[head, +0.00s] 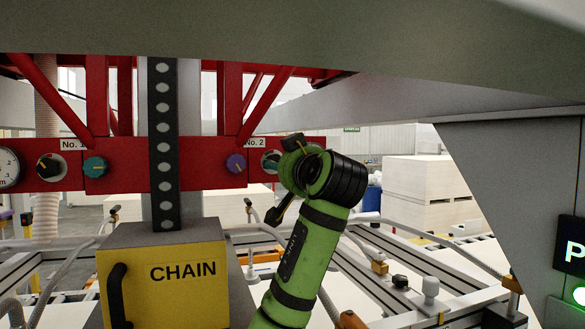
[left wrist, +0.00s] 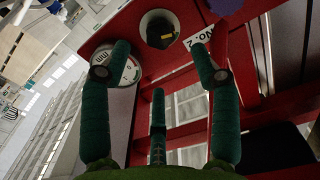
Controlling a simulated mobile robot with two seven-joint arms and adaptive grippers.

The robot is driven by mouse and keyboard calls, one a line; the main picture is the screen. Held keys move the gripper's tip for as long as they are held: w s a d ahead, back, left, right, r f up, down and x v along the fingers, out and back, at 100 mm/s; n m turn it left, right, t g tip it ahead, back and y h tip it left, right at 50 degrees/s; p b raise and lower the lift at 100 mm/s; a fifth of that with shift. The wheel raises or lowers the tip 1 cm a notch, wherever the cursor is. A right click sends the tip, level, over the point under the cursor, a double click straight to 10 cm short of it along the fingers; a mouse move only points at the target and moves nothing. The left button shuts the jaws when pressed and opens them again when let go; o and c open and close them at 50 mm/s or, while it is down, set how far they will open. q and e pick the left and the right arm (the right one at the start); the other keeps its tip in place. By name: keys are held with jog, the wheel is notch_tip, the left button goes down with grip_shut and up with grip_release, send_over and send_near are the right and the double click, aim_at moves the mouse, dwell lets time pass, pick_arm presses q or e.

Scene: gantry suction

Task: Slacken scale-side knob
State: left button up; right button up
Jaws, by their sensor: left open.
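In the left wrist view, a dark knob (left wrist: 160,30) with a yellow mark sits on a red panel, between a white round scale (left wrist: 127,70) and the "No. 2" label (left wrist: 198,39). A purple knob (left wrist: 221,6) is at the top edge; it also shows in the head view (head: 236,163). My left gripper (left wrist: 160,75) is open and empty, its fingers spread below the dark knob and apart from it. In the head view my green arm stands in front of the No. 2 panel and hides its scale. My right gripper is not in view.
The red beam (head: 125,178) also carries a No. 1 group: a scale (head: 8,168), a black knob (head: 50,167) and a teal knob (head: 95,167). A yellow CHAIN box (head: 175,292) stands left of my arm. A grey slanted structure (head: 500,180) bounds the right.

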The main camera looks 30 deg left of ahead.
pick_arm(q)
jog(key=v, duration=0.4)
jog(key=shift+s+d, duration=0.25)
jog(key=w+a+t+y+p, duration=0.1)
jog(key=w+a+t+y, duration=0.1)
jog(key=w+a, duration=0.5)
jog(key=shift+w+a+f+m+t+y, duration=0.15)
jog(key=shift+a+f+m+t+y, duration=0.25)
jog(key=shift+a+t, duration=0.35)
jog(key=shift+r, duration=0.1)
jog(key=shift+c, duration=0.4)
jog(key=c, duration=1)
